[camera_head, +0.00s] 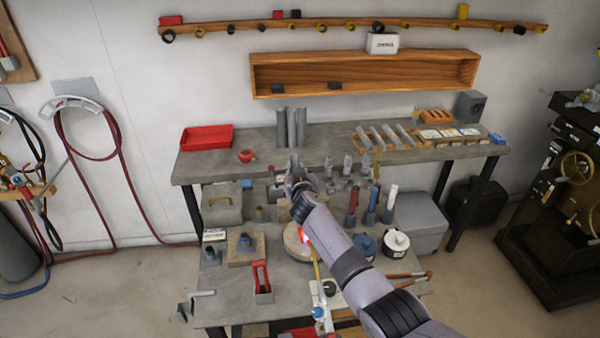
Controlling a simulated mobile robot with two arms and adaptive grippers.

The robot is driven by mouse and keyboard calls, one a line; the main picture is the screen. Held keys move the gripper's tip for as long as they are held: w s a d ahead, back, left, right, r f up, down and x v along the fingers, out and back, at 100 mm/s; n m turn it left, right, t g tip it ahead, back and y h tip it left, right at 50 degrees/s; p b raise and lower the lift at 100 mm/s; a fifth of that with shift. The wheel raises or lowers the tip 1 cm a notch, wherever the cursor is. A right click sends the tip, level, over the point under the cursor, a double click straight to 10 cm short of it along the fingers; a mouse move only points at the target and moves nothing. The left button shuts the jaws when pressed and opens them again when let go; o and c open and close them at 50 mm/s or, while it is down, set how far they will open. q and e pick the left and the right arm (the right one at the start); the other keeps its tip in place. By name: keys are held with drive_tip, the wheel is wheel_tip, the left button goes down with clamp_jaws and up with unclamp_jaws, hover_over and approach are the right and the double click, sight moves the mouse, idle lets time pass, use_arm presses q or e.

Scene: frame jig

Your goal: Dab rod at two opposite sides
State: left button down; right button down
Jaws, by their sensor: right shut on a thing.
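My right arm comes in from the lower right, and my right gripper (296,178) is over the gap between the back bench and the lower front table. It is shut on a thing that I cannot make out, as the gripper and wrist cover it. I cannot pick out a rod for certain. A round tan disc (291,238) lies on the lower table, partly behind my forearm. A small bright red part (304,236) and a thin orange-yellow strip (315,264) show along the forearm's left edge. My left gripper is not in view.
The grey back bench (240,153) holds a red tray (206,137), upright grey tubes (291,128) and a wooden rack with grey bars (384,136). The lower table (215,305) is crowded: a red-handled tool (262,280) in a holder and a white-topped canister (397,240).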

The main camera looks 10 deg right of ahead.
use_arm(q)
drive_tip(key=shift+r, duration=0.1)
use_arm(e)
drive_tip(key=shift+s+d+f, duration=0.1)
drive_tip(key=shift+s+f, duration=0.15)
drive_tip(key=shift+f, duration=0.7)
drive_tip(key=shift+s+d+f, duration=0.1)
drive_tip(key=shift+s+f, duration=0.1)
drive_tip(key=shift+f, duration=0.75)
drive_tip(key=shift+s+d+f, duration=0.1)
drive_tip(key=shift+s+f, duration=0.15)
drive_tip(key=shift+f, duration=0.7)
drive_tip(key=shift+s+f, duration=0.15)
drive_tip(key=shift+f, duration=0.2)
idle(1.3)
drive_tip(key=shift+w+a+r, duration=0.1)
drive_tip(key=shift+w+r, duration=0.2)
drive_tip(key=shift+r, duration=0.85)
drive_tip(key=shift+w+a+r, duration=0.15)
drive_tip(key=shift+w+r, duration=0.1)
drive_tip(key=shift+r, duration=0.9)
drive_tip(key=shift+w+a+r, duration=0.1)
drive_tip(key=shift+w+r, duration=0.2)
drive_tip(key=shift+r, duration=0.85)
drive_tip(key=shift+d, duration=0.1)
